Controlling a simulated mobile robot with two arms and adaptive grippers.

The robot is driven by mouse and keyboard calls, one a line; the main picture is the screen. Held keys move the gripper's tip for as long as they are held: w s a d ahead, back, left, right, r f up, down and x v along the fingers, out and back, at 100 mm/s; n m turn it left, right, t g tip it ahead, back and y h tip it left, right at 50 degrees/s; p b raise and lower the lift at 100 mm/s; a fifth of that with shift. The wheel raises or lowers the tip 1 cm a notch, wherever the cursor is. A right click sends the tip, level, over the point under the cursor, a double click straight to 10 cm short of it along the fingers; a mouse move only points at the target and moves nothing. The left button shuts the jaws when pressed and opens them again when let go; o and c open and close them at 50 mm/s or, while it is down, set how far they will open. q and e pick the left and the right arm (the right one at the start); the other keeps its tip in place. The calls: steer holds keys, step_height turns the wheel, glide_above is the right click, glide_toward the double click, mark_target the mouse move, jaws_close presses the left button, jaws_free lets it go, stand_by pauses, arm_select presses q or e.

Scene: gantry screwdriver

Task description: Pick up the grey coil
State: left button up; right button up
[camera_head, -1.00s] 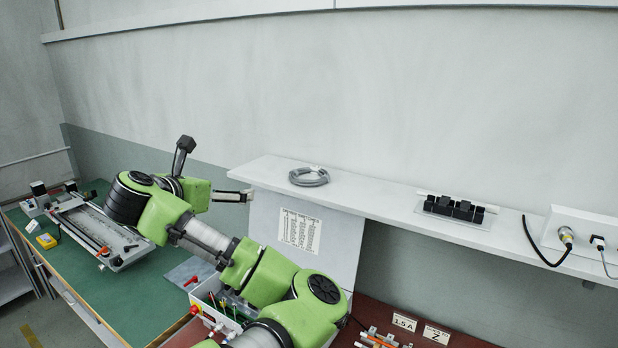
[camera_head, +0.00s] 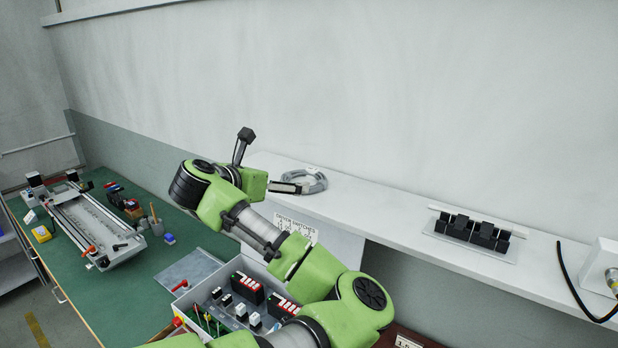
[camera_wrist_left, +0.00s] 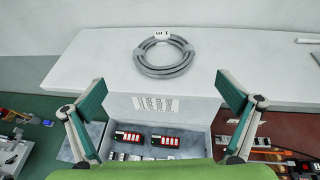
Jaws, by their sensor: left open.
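The grey coil (camera_head: 313,183) lies flat on the white shelf (camera_head: 400,215) along the wall. In the left wrist view the coil (camera_wrist_left: 163,70) is a ring of several turns with a small white tag at its far side, and it sits ahead of the fingers, centred between them. My left gripper (camera_head: 296,188) is at the near left side of the coil in the head view, partly overlapping it. In the wrist view the left gripper's (camera_wrist_left: 160,92) two green-padded fingers are spread wide with nothing between them. I cannot tell the exact height of the fingers above the shelf. My right gripper is not in view.
A black connector block (camera_head: 470,232) stands on the shelf to the right, with a black cable beyond it. A box with red-and-black devices (camera_head: 250,287) is below the shelf. A green bench (camera_head: 120,290) with a gantry rig is at left. The shelf between coil and block is clear.

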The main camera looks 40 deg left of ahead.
mark_target(288, 179)
arm_select(q)
steer(key=p+x, duration=0.1)
steer(key=x, duration=0.4)
steer(key=shift+w+p, duration=0.15)
steer(key=shift+p, duration=0.25)
steer(key=shift+w+a+f, duration=0.1)
steer(key=shift+w+f, duration=0.1)
steer(key=shift+w, duration=0.1)
steer(key=p+x, duration=0.3)
steer(key=shift+w+d+f, duration=0.15)
steer(key=shift+w+d, duration=0.15)
steer(key=shift+w, duration=0.05)
steer(key=shift+w+a+f, duration=0.15)
steer(key=shift+w+f, duration=0.2)
steer(key=shift+w, duration=0.15)
steer(key=shift+w+f, duration=0.1)
steer(key=c, duration=1.3)
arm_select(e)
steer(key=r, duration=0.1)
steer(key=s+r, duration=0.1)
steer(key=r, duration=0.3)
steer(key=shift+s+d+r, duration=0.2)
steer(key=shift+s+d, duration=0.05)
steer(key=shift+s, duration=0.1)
